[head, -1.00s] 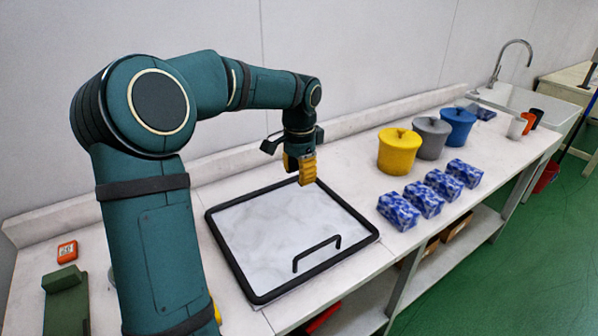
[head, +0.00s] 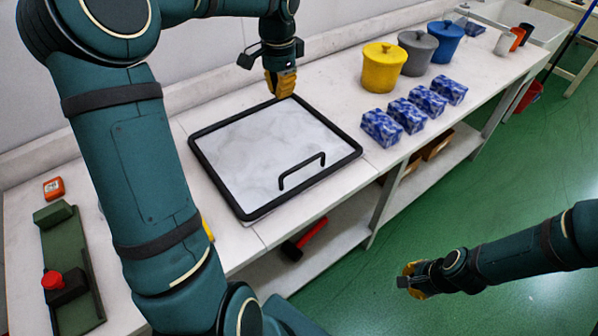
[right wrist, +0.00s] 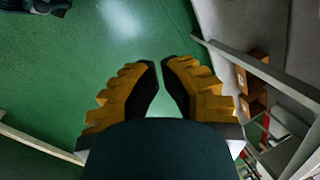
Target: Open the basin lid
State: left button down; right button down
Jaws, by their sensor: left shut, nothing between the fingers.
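The basin lid (head: 270,150) is a white marbled square panel with a black rim, lying flat and closed in the counter. Its black bar handle (head: 302,172) stands near the front edge. My left gripper (head: 282,94) is shut and empty, with yellow fingers pointing down above the lid's back edge, away from the handle. My right gripper (head: 408,282) is out over the floor, in front of the counter and right of the lid. In the right wrist view its two yellow fingers (right wrist: 161,75) are apart with nothing between them.
Yellow (head: 384,68), grey (head: 416,53) and blue (head: 446,42) lidded pots stand right of the lid, with several blue-patterned boxes (head: 381,128) before them. A green fixture (head: 62,235) with a red button is at left. A red-headed tool (head: 305,238) lies on the lower shelf.

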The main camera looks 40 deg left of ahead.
jog(key=w+a+r+m, duration=0.4)
jog(key=w+a, duration=0.1)
jog(key=a, duration=0.2)
jog(key=m, duration=1)
send_near(297, 184)
jog(key=x, duration=0.5)
jog(key=shift+a+f, duration=0.1)
jog(key=shift+f, duration=0.3)
jog(key=shift+r, duration=0.1)
notch_tip(297, 184, up, 2)
jog(key=shift+a+r, duration=0.1)
jog(key=shift+a, duration=0.05)
pick_arm(q)
jog(key=c, duration=1)
grip_release()
